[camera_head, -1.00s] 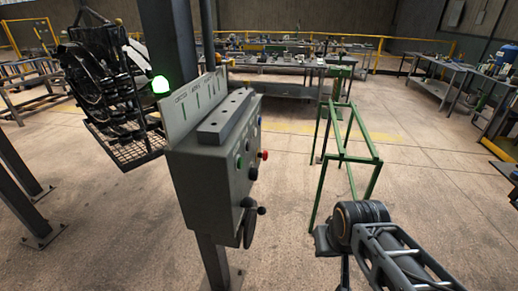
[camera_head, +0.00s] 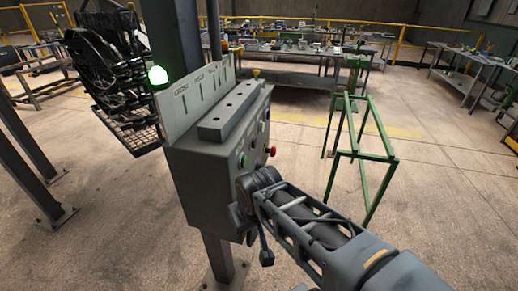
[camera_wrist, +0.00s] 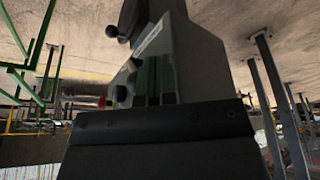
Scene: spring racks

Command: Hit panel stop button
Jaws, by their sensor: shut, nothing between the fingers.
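The grey control panel box (camera_head: 195,165) stands on a post left of centre in the head view. A red button (camera_head: 271,151) sticks out from its right-hand face. A green button (camera_head: 243,160) sits on the same face, nearer to me. In the head view my arm's end covers the lower right of the panel; the fingertips are hidden and contact cannot be told.
A lit green lamp (camera_head: 157,76) is beside the panel's upright label plate (camera_head: 200,95). A green metal frame (camera_head: 375,157) stands to the right on open concrete. A rack of dark parts (camera_head: 105,75) hangs at left. Workbenches (camera_head: 290,80) stand at the back.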

